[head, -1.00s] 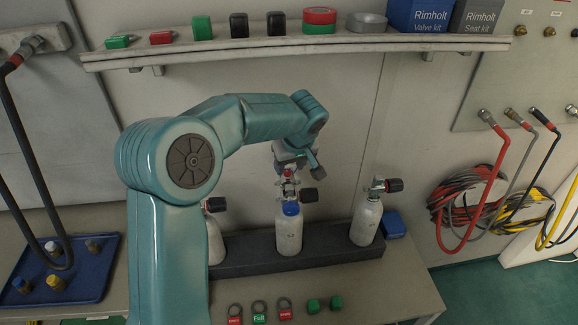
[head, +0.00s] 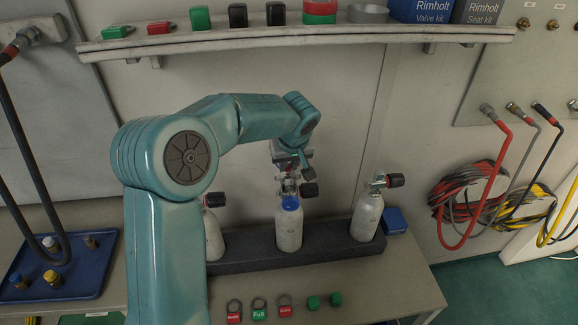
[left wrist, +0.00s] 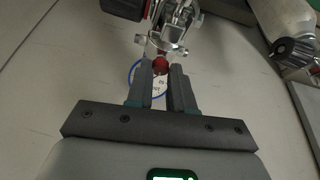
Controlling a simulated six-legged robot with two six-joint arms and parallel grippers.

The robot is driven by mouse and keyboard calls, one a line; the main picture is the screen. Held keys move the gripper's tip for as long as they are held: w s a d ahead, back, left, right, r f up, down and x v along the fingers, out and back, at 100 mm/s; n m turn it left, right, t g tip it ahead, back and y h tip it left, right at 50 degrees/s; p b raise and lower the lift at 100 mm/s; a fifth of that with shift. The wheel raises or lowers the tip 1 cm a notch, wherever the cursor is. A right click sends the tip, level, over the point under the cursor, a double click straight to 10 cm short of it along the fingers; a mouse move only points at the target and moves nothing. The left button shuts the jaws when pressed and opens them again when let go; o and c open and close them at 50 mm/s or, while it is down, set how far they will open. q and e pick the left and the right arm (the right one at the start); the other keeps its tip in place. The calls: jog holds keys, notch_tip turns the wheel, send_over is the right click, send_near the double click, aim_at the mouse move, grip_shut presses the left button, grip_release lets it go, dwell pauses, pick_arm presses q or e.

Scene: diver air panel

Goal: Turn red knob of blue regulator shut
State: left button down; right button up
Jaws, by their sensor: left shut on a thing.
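The middle white cylinder (head: 289,230) stands upright with a blue collar (head: 290,203) and a metal regulator on top, partly hidden by my gripper. My left gripper (head: 288,170) reaches down onto the regulator from above. In the left wrist view, the red knob (left wrist: 161,63) sits at the tips of my left gripper (left wrist: 161,76), whose two dark fingers are closed on it. A blue ring with a white label (left wrist: 158,86) shows behind the fingers. My right gripper is not in view.
Two similar cylinders stand left (head: 214,238) and right (head: 367,217) in the same dark rack (head: 335,246). Black side handles (head: 309,190) project near my gripper. Tags (head: 259,310) and green blocks lie on the bench front. A shelf (head: 210,42) runs above.

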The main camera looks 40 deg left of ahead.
pick_arm(q)
jog(key=m+t, duration=0.1)
jog(key=m, duration=0.2)
jog(key=shift+s+a+h+b, duration=0.1)
jog(key=shift+s+h+b, duration=0.05)
jog(key=shift+h+b, duration=0.25)
jog(key=c, duration=1)
grip_release()
jog(key=shift+r, duration=0.1)
jog(key=v, duration=1.6)
jog(key=shift+s+r, duration=0.15)
